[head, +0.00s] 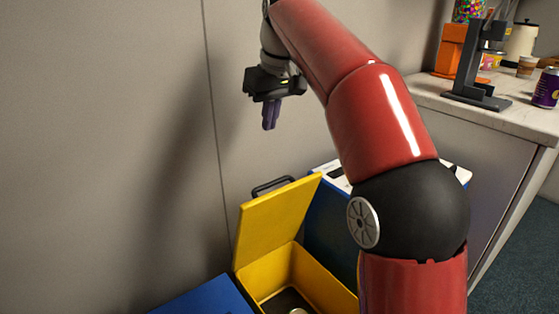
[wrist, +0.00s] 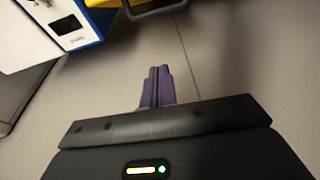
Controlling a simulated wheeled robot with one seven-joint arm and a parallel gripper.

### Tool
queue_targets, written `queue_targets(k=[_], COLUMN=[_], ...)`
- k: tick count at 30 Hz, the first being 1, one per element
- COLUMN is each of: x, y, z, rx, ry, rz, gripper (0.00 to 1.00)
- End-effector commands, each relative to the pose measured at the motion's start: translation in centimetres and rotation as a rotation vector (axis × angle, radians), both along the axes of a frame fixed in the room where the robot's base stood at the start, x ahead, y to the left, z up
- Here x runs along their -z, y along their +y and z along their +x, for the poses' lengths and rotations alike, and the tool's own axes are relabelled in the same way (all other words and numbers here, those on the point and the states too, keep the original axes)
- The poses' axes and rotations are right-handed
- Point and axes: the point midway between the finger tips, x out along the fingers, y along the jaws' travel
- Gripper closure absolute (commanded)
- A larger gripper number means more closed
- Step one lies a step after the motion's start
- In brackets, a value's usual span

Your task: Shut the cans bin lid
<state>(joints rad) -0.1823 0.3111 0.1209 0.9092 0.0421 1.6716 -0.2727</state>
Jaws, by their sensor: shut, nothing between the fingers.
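The yellow bin (head: 318,280) stands low against the wall in the head view, with its yellow lid (head: 268,222) raised, leaning back and tilted. A dark handle (head: 273,185) sits at the lid's top edge. A can end (head: 297,311) shows inside the bin; no label on the bin is readable. My gripper (head: 270,126) is shut and empty, pointing down above and behind the raised lid, apart from it. In the wrist view the purple fingers of my gripper (wrist: 159,70) are together, with part of the yellow lid (wrist: 105,3) and the dark handle (wrist: 155,8) at the top edge.
A blue bin lid (head: 207,299) lies left of the yellow bin. A blue and white box (wrist: 62,20) is behind right, partly hidden by my arm. A counter (head: 425,90) with an orange machine (head: 453,50) and a purple can (head: 546,88) stands at right. The wall is close behind.

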Motion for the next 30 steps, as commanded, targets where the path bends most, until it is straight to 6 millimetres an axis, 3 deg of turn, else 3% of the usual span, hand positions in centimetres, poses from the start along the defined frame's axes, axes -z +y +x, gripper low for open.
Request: queue_targets(k=[5,19,24,30], x=[1.2,10.3,11.1,11.6], y=[0.4,1.7,0.3,-0.3], z=[0.4,2.4,0.3,-0.6], rx=[-0.008,-0.007,-0.004,-0.004], ry=[0.004,0.003,0.000,0.001], rz=[0.000,0.000,0.000,0.000], gripper=[1.00,1.00,1.00,1.00])
